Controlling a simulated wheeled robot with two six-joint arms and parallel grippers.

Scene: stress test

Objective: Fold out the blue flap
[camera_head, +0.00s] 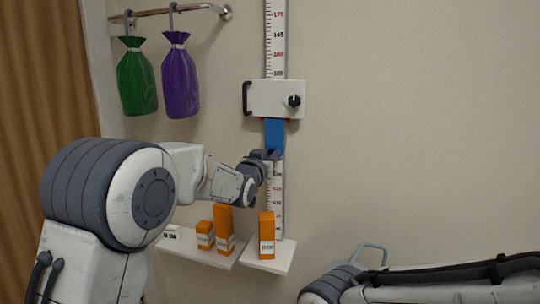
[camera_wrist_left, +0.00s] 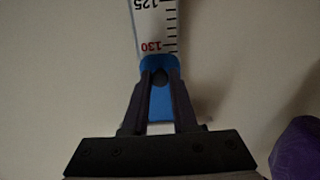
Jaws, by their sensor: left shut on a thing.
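The blue flap (camera_head: 275,133) hangs below a white slider box (camera_head: 280,99) on the wall-mounted height scale (camera_head: 276,40). My left gripper (camera_head: 268,154) is at the flap's lower end and is shut on it. In the left wrist view the blue flap (camera_wrist_left: 159,66) shows between and beyond the fingers of my left gripper (camera_wrist_left: 160,80), in front of the scale. The flap looks close to flat along the scale; its exact angle is hard to tell. My right gripper is not in view.
The slider box has a black handle (camera_head: 246,99) and a dark knob (camera_head: 294,101). Orange boxes (camera_head: 224,228) stand on small white shelves (camera_head: 268,263) below. Green (camera_head: 136,82) and purple (camera_head: 180,80) bags hang from a rail at upper left. The wall at right is bare.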

